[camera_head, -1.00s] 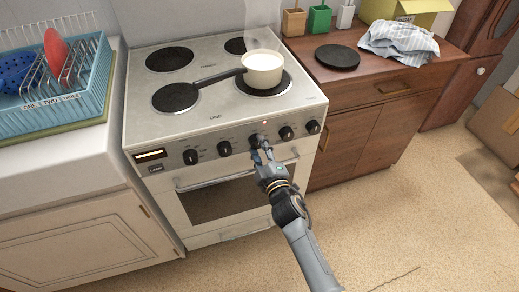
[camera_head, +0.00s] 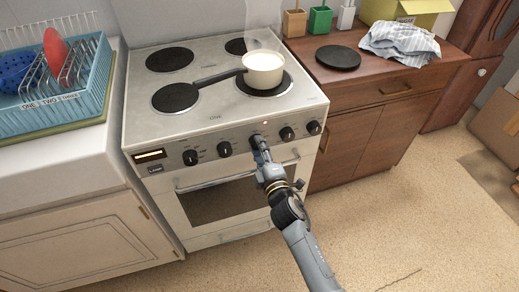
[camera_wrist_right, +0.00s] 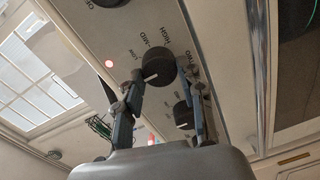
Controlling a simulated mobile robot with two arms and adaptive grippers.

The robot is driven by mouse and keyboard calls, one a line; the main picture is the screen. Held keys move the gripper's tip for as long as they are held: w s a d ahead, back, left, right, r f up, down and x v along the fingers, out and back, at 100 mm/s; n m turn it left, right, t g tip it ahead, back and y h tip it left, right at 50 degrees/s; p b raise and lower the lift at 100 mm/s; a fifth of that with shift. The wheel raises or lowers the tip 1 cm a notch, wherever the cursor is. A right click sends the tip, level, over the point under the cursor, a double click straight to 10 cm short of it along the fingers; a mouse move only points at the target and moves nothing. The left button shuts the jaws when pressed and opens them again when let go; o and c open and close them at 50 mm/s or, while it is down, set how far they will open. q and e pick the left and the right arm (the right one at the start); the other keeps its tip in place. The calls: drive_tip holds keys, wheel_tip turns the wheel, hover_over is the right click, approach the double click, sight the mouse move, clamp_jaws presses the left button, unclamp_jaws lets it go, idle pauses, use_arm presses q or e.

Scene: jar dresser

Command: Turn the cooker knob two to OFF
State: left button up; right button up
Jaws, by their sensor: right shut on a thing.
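The cooker (camera_head: 215,115) has a row of black knobs along its front panel. My right gripper (camera_head: 260,143) is at the middle knob (camera_head: 257,139), shut on it and partly covering it. In the right wrist view my right gripper (camera_wrist_right: 158,85) has one finger on each side of this knob (camera_wrist_right: 158,67). LOW, MID and HIGH are printed around it. Its white mark points to the lower left of the picture, below LOW. Another knob (camera_wrist_right: 183,115) shows lower between the fingers. My left gripper is not in view.
Neighbouring knobs (camera_head: 224,149) (camera_head: 287,133) flank my right gripper. The oven door handle (camera_head: 235,172) lies below. A small red lamp (camera_wrist_right: 109,64) glows on the panel.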

drive_tip(key=o, duration=1.2)
drive_tip(key=v, duration=1.2)
